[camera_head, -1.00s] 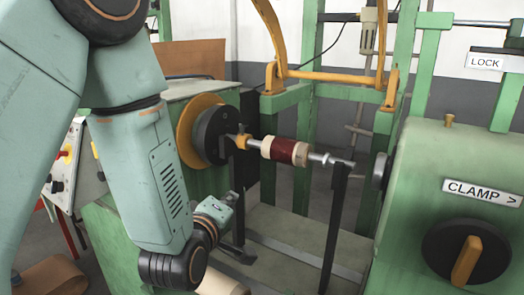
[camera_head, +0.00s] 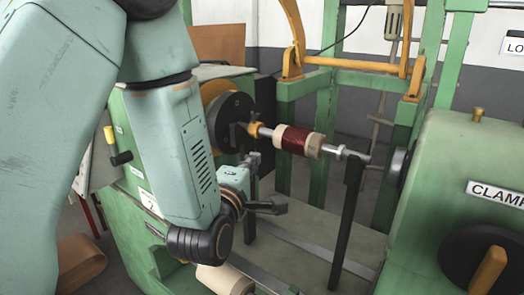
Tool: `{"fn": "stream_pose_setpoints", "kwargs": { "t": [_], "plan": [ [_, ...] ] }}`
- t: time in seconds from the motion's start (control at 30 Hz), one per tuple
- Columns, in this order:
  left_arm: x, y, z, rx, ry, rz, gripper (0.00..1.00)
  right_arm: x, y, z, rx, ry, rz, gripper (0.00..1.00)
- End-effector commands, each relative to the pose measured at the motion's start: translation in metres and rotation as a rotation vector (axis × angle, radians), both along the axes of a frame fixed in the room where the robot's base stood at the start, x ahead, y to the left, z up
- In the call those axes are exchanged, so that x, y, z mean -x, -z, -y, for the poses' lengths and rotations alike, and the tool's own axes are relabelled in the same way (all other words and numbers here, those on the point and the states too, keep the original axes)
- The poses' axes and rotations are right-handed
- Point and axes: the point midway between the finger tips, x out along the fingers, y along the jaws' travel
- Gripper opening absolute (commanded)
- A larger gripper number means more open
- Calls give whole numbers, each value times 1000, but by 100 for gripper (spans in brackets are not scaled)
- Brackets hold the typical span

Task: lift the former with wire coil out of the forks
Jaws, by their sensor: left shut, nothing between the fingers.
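The former with wire coil (camera_head: 299,141) is a cream spool with dark red wire on a steel shaft (camera_head: 336,151). The shaft lies about level. Its right end is at the top of the black right fork (camera_head: 347,220). The left fork is partly hidden behind my left arm and gripper. My left gripper (camera_head: 270,206) is shut and empty, below and left of the coil, apart from it. My right gripper is not in view.
A black disc (camera_head: 232,122) with an orange rim stands left of the shaft. A yellow bracket (camera_head: 340,64) spans the green frame behind. Free room lies above the coil.

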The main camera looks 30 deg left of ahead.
Motion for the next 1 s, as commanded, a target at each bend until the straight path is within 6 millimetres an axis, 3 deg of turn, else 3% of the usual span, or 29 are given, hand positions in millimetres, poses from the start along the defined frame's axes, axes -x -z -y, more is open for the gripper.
{"fn": "stream_pose_setpoints", "kwargs": {
  "t": [0.5, 0.7, 1.0],
  "plan": [
    [-83, 0, -15, -2, 1, 0, 0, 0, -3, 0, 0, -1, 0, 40],
    [-94, 0, -17, -3, 2, -2, 0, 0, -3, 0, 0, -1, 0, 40],
    [-95, 0, -17, -3, 2, -2, 0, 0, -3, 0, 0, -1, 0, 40]
  ]
}}
